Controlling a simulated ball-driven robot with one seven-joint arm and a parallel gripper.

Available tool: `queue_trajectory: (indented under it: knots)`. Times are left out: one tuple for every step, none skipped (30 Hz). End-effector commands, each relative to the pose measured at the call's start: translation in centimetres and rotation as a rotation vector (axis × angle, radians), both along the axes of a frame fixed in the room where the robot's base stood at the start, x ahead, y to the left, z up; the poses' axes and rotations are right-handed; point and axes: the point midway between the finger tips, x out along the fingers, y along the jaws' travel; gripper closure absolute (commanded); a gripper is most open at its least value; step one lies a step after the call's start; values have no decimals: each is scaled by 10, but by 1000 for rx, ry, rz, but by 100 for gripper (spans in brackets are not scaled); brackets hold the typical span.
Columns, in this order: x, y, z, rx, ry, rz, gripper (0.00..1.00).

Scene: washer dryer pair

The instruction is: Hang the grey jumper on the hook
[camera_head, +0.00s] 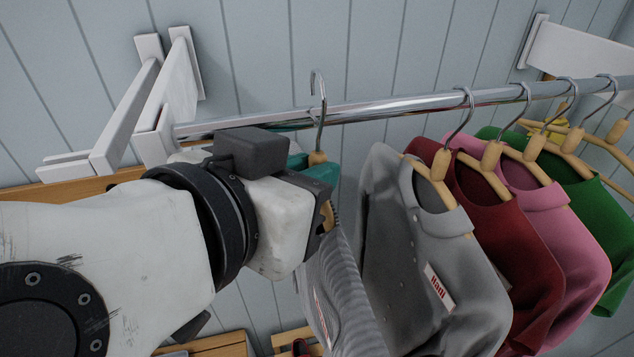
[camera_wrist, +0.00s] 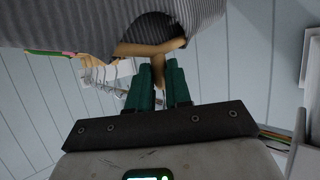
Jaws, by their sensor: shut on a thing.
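My gripper (camera_head: 318,168) is shut on the wooden neck of a hanger just in front of and below the metal rail (camera_head: 390,107). A grey striped jumper (camera_head: 338,292) hangs from this hanger, below my gripper. The hanger's metal hook (camera_head: 319,84) stands upright, its curved top clearly above the rail. I cannot tell whether it is over the rail or in front of it. In the wrist view, the teal fingers of my gripper (camera_wrist: 159,82) hold the wooden neck, with the striped jumper (camera_wrist: 75,22) beyond. No separate wall hook is clearly visible.
A plain grey garment (camera_head: 440,255) with a label hangs close on the right. Dark red (camera_head: 500,215), pink (camera_head: 560,225) and green (camera_head: 597,200) garments follow. A white bracket (camera_head: 172,95) holds the rail's left end. The rail between the held hanger and the grey garment is bare.

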Motion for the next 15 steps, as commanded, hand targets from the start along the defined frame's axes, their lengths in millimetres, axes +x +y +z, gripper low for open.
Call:
queue_trajectory:
  knots:
    - [-1, 0, 0, 0, -2, 1, 100]
    - [-1, 0, 0, -1, -2, 0, 100]
    - [-2, -1, 0, -1, -2, 0, 100]
    - [-3, -1, 0, -1, -2, 0, 100]
    - [-4, -1, 0, -1, -2, 0, 100]
    - [-6, -2, 0, -1, -2, 0, 100]
    - [-7, -2, 0, -1, -2, -1, 100]
    - [-8, -2, 0, -1, -2, -1, 100]
    - [-9, -3, 0, -1, -2, -1, 100]
    - [-10, -3, 0, -1, -2, -1, 100]
    - [-11, -3, 0, -1, -2, -1, 100]
    - [-12, -4, 0, -1, -3, 0, 100]
    - [-13, -4, 0, -1, -3, 0, 100]
    - [-14, -4, 0, -1, -3, 0, 100]
    - [-16, -4, 0, -1, -3, 0, 100]
